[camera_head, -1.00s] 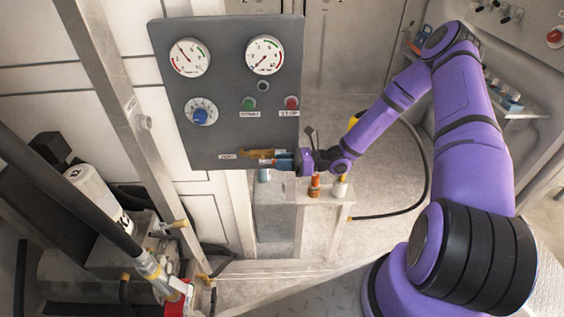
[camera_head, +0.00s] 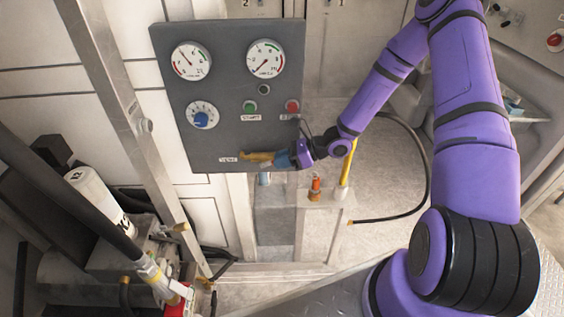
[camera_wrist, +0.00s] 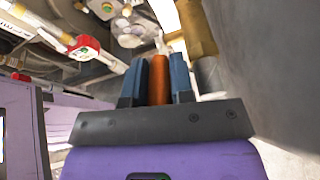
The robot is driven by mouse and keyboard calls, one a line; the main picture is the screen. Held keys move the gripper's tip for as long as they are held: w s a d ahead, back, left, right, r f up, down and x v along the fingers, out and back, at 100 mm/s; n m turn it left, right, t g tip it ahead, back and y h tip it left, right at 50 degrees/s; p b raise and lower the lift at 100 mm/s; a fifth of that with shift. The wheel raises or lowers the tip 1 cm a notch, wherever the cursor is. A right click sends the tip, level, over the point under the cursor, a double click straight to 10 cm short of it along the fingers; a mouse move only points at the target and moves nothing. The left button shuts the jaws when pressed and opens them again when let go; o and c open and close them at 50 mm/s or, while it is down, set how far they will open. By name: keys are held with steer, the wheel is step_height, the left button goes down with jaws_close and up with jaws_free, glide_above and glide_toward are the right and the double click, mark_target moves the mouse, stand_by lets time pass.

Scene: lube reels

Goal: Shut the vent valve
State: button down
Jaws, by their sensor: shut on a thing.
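The vent valve (camera_head: 258,157) is a brass-coloured fitting low on the grey panel, right of a small white label (camera_head: 228,160). In the wrist view its brass body (camera_wrist: 196,28) rises beside the fingers on the right. My gripper (camera_head: 284,159) is at the valve's right end in the head view. In the wrist view my gripper (camera_wrist: 158,80) has its two blue fingers closed on either side of an orange handle (camera_wrist: 159,80). The handle's far end is partly hidden, and its join to the brass body is unclear.
Below right stand an orange-topped fitting (camera_head: 315,186) and a yellow bar (camera_head: 348,165). A black hose (camera_head: 424,170) curves at the right.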

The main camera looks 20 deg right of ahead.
stand_by(0.3)
steer(key=c, duration=1)
jaws_free()
steer(key=shift+d+r, duration=0.1)
steer(key=v, duration=1)
steer(key=shift+d+r, duration=0.2)
steer(key=shift+d, duration=0.05)
steer(key=shift+s, duration=0.1)
steer(key=shift+c, duration=0.2)
